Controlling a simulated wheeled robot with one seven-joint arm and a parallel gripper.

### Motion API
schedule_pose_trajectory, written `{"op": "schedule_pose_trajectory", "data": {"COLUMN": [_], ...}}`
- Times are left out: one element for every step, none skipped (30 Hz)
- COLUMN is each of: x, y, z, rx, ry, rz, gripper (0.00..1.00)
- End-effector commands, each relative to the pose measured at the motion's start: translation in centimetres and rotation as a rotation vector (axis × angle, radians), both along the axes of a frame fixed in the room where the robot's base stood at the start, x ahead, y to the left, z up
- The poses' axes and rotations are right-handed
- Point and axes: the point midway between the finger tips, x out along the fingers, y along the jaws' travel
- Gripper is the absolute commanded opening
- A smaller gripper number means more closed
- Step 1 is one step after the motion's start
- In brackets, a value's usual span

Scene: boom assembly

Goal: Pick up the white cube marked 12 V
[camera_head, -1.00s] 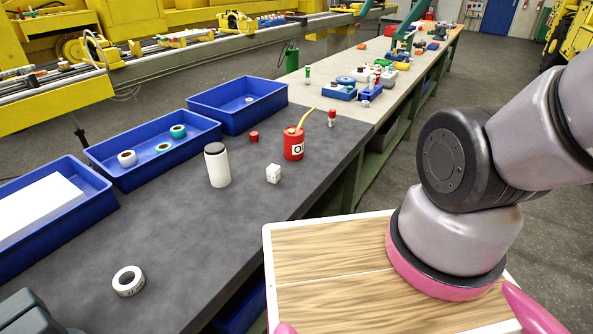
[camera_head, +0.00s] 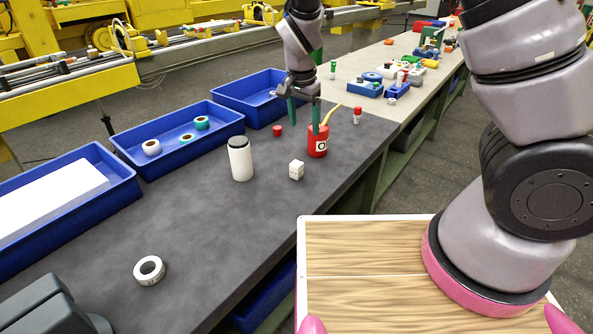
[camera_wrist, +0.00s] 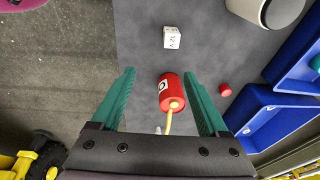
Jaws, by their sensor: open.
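The white cube (camera_head: 296,170) sits on the dark tabletop, right of a white cylinder with a black top. In the wrist view the cube (camera_wrist: 172,37) shows "12 V" on one face. My gripper (camera_head: 304,128) hangs over the far part of the table, behind the cube in the head view. Its two green fingers are apart and nothing is held. In the wrist view the red can (camera_wrist: 171,92) lies between the lines of the open fingers (camera_wrist: 160,84), and the cube is beyond the fingertips.
The red can (camera_head: 318,142) with a yellow tube stands close to the cube. The white cylinder (camera_head: 240,158), a small red cap (camera_head: 277,131) and a tape roll (camera_head: 149,270) are on the table. Blue bins (camera_head: 176,140) line its far side. Bare tabletop lies in front of the cube.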

Motion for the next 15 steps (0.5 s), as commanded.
{"op": "schedule_pose_trajectory", "data": {"x": [-0.3, -0.3, -0.3, -0.4, -0.3, -0.4, -0.4, -0.4, -0.4, -0.4, -0.4, -0.3, -0.2, 0.0, 0.2], "y": [1.2, 1.8, 2.4, 2.8, 3.2, 3.7, 4.0, 4.2, 4.5, 4.6, 4.8, 4.8, 4.8, 4.7, 4.5], "z": [-2.1, -2.9, -4.0, -4.7, -5.3, -6.0, -6.4, -6.7, -7.1, -7.3, -7.6, -7.9, -8.3, -8.7, -9.3], "rx": [-0.047, -0.066, -0.090, -0.106, -0.120, -0.135, -0.145, -0.153, -0.162, -0.166, -0.170, -0.174, -0.175, -0.177, -0.178], "ry": [-0.015, -0.028, -0.046, -0.059, -0.072, -0.089, -0.099, -0.108, -0.119, -0.126, -0.131, -0.135, -0.138, -0.138, -0.140], "rz": [0.010, 0.011, 0.011, 0.012, 0.015, 0.017, 0.019, 0.019, 0.021, 0.022, 0.023, 0.023, 0.021, 0.021, 0.020], "gripper": [0.78, 0.78, 0.78, 0.78, 0.78, 0.78, 0.78, 0.78, 0.78, 0.78, 0.78, 0.78, 0.78, 0.78, 0.78]}}
